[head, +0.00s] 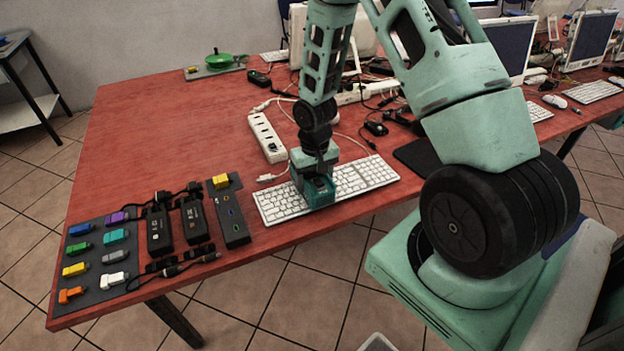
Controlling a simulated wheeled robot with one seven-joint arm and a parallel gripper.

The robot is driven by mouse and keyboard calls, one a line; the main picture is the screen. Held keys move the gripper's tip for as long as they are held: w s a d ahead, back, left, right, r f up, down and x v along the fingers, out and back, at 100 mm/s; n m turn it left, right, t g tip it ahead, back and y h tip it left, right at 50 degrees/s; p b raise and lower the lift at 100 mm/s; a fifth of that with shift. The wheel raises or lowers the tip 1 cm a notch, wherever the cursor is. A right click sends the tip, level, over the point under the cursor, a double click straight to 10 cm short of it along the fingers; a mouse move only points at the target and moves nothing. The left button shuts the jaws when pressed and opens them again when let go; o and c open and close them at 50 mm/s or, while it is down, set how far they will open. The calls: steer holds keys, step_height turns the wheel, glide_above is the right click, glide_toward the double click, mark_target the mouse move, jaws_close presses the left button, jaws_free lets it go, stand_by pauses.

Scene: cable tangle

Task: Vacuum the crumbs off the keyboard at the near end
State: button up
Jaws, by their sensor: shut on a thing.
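A white keyboard (366,176) lies near the front edge of the red table, at the centre of the head view. My gripper (316,168) points down over the middle of the keyboard and is shut on a small teal box-shaped tool (320,194), which looks like the vacuum. The tool is at the keys, towards their near side; I cannot tell whether it touches them. It and my gripper hide part of the keyboard. Crumbs are too small to make out.
A white power strip (266,138) with cables lies behind the keyboard. Dark adapters (158,230), a dark panel (229,212) and a mat with coloured plugs (97,262) lie to the left. A dark pad (415,158) lies to the right.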

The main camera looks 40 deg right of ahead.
steer(key=shift+d, duration=0.15)
steer(key=shift+s+d+p, duration=0.15)
steer(key=shift+s+d, duration=0.05)
steer(key=shift+d, duration=0.4)
steer(key=shift+s+d+p, duration=0.15)
steer(key=shift+d, duration=0.4)
steer(key=shift+d, duration=0.2)
steer(key=shift+s+d+p, duration=0.2)
steer(key=shift+d, duration=0.4)
steer(key=shift+s+d+p, duration=0.15)
steer(key=shift+s+d, duration=0.05)
steer(key=shift+d, duration=0.35)
steer(key=shift+d, duration=0.15)
steer(key=shift+s+d+p, duration=0.2)
steer(key=shift+d, duration=0.4)
steer(key=shift+s+d+p, duration=0.15)
steer(key=shift+s+d, duration=0.05)
steer(key=shift+d, duration=0.4)
steer(key=shift+d, duration=0.15)
steer(key=shift+s+d+p, duration=0.2)
steer(key=shift+d, duration=0.4)
steer(key=shift+s+d+p, duration=0.15)
steer(key=shift+s+d, duration=0.05)
steer(key=shift+d, duration=0.35)
steer(key=shift+d, duration=0.15)
